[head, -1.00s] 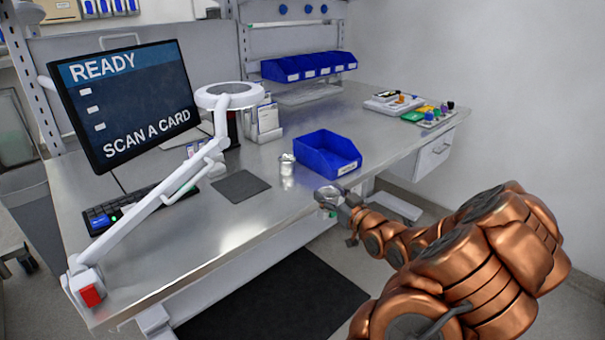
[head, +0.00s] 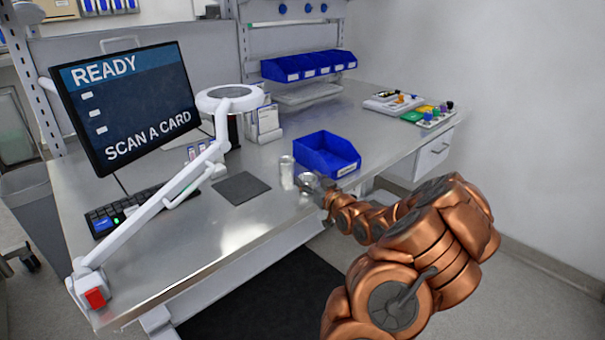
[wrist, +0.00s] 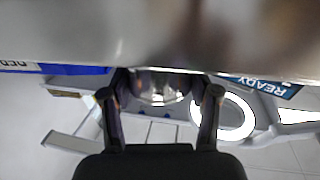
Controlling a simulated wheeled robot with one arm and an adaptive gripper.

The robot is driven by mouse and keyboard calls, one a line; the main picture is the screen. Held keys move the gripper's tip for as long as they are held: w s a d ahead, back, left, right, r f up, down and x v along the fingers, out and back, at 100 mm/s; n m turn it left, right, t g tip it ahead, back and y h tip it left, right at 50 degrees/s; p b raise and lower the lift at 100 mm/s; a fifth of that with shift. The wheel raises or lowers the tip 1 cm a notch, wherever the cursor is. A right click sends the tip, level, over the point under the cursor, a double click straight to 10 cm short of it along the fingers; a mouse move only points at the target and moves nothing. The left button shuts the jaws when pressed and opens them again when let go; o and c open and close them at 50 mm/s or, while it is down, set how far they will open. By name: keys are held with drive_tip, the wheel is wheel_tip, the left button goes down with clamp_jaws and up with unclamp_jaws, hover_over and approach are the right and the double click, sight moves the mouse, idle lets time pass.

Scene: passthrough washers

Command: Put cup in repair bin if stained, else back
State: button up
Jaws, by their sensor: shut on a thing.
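My gripper (head: 308,183) is at the front of the steel bench, just left of and in front of the blue bin (head: 327,153). In the wrist view, my gripper (wrist: 161,95) is shut on a shiny metal cup (wrist: 158,88), which sits between its two dark fingers. The cup is small and partly hidden in the head view; I cannot tell whether it is stained. The blue bin's labelled edge also shows upside down in the wrist view (wrist: 75,69).
A small silvery cylinder (head: 286,172) stands upright just left of my gripper. A dark mat (head: 241,187), a ring lamp (head: 229,96) on a white arm, a keyboard (head: 120,211) and a "READY, SCAN A CARD" monitor (head: 125,105) are further left.

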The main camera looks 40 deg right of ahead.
sight(304, 175)
drive_tip(key=shift+p+x, duration=0.45)
drive_tip(key=shift+x, duration=1.4)
drive_tip(key=shift+r, duration=0.15)
drive_tip(key=shift+f, duration=0.25)
drive_tip(key=o, duration=1.3)
drive_tip(key=shift+r+p, duration=0.15)
drive_tip(key=shift+p, duration=0.3)
